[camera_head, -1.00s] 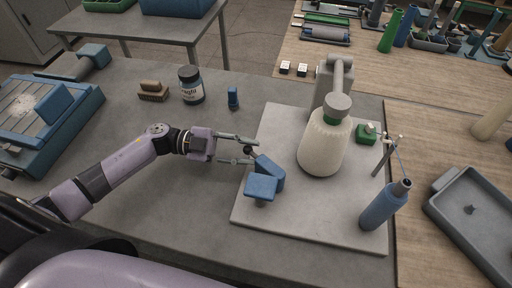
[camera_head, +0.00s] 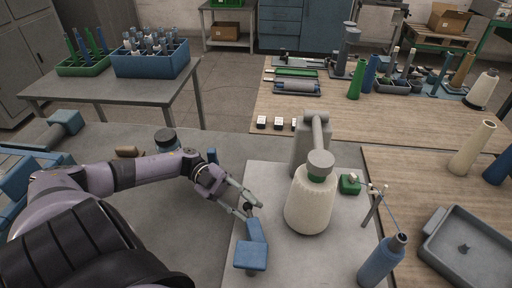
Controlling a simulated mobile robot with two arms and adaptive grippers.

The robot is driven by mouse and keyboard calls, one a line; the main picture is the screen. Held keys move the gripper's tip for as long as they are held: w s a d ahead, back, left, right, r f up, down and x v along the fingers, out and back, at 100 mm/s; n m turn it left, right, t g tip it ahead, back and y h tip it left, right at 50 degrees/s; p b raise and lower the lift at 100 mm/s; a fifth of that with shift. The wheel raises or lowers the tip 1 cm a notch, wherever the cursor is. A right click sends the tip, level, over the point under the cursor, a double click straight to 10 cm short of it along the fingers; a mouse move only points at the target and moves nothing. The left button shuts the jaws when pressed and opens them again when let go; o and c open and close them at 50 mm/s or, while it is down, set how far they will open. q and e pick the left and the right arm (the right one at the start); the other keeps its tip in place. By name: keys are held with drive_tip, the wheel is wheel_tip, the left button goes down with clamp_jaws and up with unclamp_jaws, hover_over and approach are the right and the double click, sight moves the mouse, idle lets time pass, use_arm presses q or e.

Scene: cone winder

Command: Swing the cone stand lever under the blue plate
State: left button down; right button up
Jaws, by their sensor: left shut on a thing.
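The blue plate (camera_head: 250,257) sits at the front left of the pale base board (camera_head: 308,256), with a blue block (camera_head: 257,231) behind it. The lever's dark knob (camera_head: 248,206) shows just behind this block. My left gripper (camera_head: 248,206) reaches in from the left, its two slim fingers shut on the knob. The rest of the lever is hidden by the fingers and the blue parts. My right gripper is out of view.
A cream yarn cone (camera_head: 308,205) stands right of the gripper, before a grey winder post (camera_head: 304,150). A blue cone (camera_head: 381,262) stands at the front right. A dark jar (camera_head: 166,140) is partly behind my left arm.

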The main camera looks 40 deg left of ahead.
use_arm(q)
drive_tip(key=shift+w+d+r, duration=0.1)
drive_tip(key=shift+w+d, duration=0.05)
drive_tip(key=shift+w, duration=0.05)
drive_tip(key=c, duration=1.8)
unclamp_jaws()
drive_tip(key=shift+o, duration=1.4)
drive_tip(key=shift+w+d, duration=0.2)
drive_tip(key=shift+d, duration=0.05)
drive_tip(key=shift+o, duration=0.6)
drive_tip(key=shift+d, duration=0.1)
drive_tip(key=shift+s, duration=0.15)
drive_tip(key=shift+a, duration=0.25)
drive_tip(key=shift+r, duration=0.45)
wheel_tip(320, 180, up, 9)
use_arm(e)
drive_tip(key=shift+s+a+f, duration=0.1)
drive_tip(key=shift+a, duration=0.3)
use_arm(q)
drive_tip(key=shift+c, duration=0.2)
